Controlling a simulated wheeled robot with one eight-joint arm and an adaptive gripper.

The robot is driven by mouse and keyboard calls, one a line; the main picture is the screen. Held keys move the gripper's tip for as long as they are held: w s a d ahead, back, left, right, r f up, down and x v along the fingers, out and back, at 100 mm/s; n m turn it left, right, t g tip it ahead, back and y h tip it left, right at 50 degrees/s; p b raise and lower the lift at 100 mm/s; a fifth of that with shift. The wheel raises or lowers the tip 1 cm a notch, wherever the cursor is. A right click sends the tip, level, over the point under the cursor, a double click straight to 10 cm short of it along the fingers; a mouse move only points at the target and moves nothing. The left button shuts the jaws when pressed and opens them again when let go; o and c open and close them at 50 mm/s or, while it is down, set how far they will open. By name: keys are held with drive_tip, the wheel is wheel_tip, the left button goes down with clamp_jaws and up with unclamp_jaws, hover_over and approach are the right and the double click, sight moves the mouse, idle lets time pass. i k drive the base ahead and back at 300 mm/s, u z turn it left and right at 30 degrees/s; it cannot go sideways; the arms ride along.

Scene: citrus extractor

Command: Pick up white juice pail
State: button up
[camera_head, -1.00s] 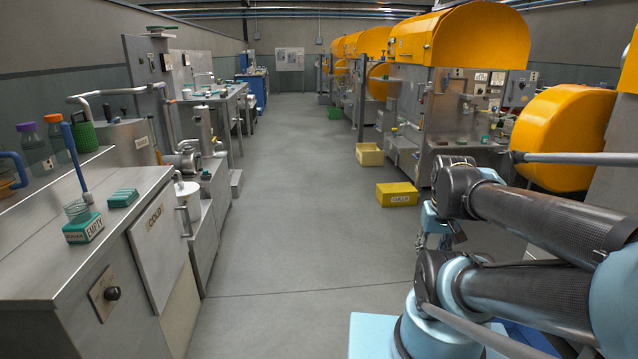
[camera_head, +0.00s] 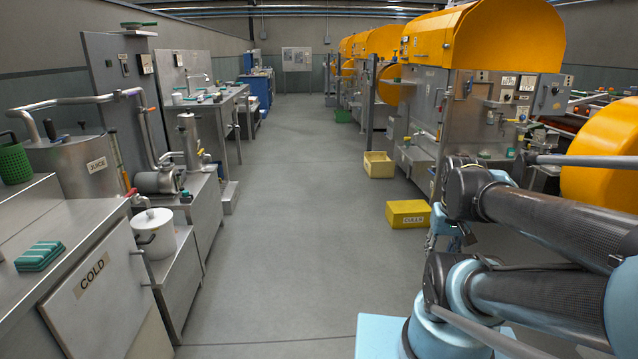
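A white pail (camera_head: 155,234) with a lid and a small knob stands on a low steel ledge at the left, beside the counter's COLD door. A steel tank labelled JUICE (camera_head: 85,163) stands behind and to the left of it. My gripper (camera_head: 446,240) hangs at the right, below my folded arm and far across the aisle from the pail. It is partly hidden by my arm and too small to tell open from shut.
The grey floor aisle (camera_head: 290,220) is clear. A yellow CULLS box (camera_head: 408,213) and a pale yellow crate (camera_head: 379,165) stand on the floor at right. A steel counter with a COLD door (camera_head: 100,290) borders the left, with a green sponge (camera_head: 40,256) on top.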

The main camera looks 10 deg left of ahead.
sight(158, 245)
drive_tip(key=u, duration=0.4)
drive_tip(key=i, duration=0.3)
drive_tip(key=u, duration=1)
drive_tip(key=k, duration=1.15)
drive_tip(key=z, duration=0.55)
drive_tip(key=i, duration=2)
